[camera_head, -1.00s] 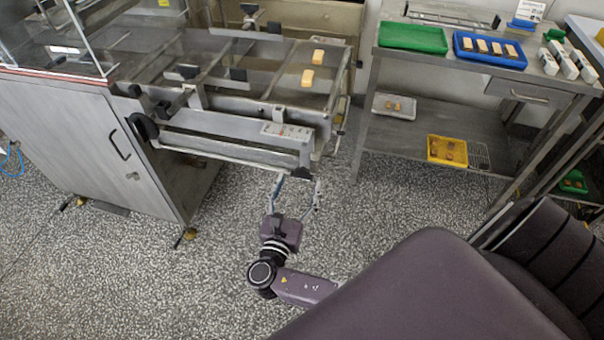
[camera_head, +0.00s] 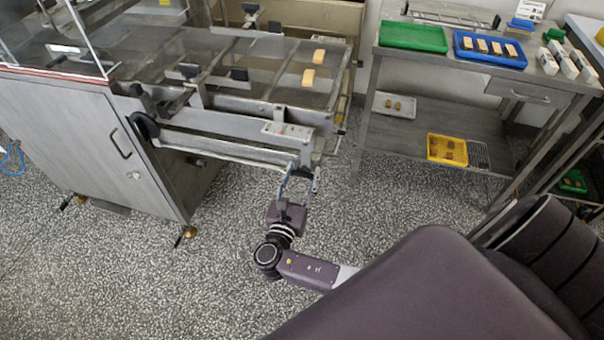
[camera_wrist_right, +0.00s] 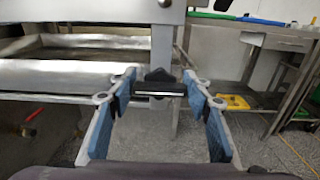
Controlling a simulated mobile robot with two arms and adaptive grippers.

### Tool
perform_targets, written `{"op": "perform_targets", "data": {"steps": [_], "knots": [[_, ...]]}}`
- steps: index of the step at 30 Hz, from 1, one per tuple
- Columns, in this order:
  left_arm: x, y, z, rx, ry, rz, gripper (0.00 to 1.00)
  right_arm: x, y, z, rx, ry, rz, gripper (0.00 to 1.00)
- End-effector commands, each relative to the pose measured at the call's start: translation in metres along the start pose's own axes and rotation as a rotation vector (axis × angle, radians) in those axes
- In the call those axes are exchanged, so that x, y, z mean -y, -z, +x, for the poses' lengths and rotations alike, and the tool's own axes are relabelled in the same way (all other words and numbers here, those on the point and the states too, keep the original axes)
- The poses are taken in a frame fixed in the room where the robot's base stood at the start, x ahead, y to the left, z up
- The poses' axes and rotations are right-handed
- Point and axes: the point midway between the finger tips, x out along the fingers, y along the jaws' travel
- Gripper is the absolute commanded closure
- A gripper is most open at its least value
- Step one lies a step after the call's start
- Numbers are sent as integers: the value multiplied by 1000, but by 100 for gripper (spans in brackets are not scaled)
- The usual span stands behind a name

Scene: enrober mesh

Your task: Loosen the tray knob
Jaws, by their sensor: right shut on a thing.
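The tray knob (camera_wrist_right: 158,77) is a small black knob with a dark crossbar at the end of the machine's frame, in the middle of the right wrist view. My right gripper (camera_wrist_right: 160,91) has its blue-padded fingers on both sides of the knob and is shut on it. In the head view my right gripper (camera_head: 299,180) reaches up to the near right corner of the machine (camera_head: 230,147), and its fingers largely hide the knob there. My left gripper is not in view.
Two light bars lie on the machine's mesh, one of them here (camera_head: 308,78). A steel table (camera_head: 420,72) at the right holds a green tray (camera_head: 413,38) and a blue tray (camera_head: 490,62). A yellow tray (camera_head: 432,157) is on its lower shelf. The floor (camera_head: 150,285) in front is clear.

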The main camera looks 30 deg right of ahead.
Motion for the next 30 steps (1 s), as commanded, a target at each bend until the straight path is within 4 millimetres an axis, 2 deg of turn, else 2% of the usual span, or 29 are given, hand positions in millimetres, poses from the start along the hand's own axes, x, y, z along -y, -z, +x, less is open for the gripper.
{"op": "perform_targets", "data": {"steps": [8, 14, 30], "knots": [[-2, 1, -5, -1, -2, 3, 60, 0, -1, 0, -1, 0, -27, 79], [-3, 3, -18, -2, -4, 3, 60, -1, -3, -1, -1, 0, -122, 79], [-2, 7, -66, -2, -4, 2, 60, -4, -3, 0, 1, -1, -608, 79]]}}
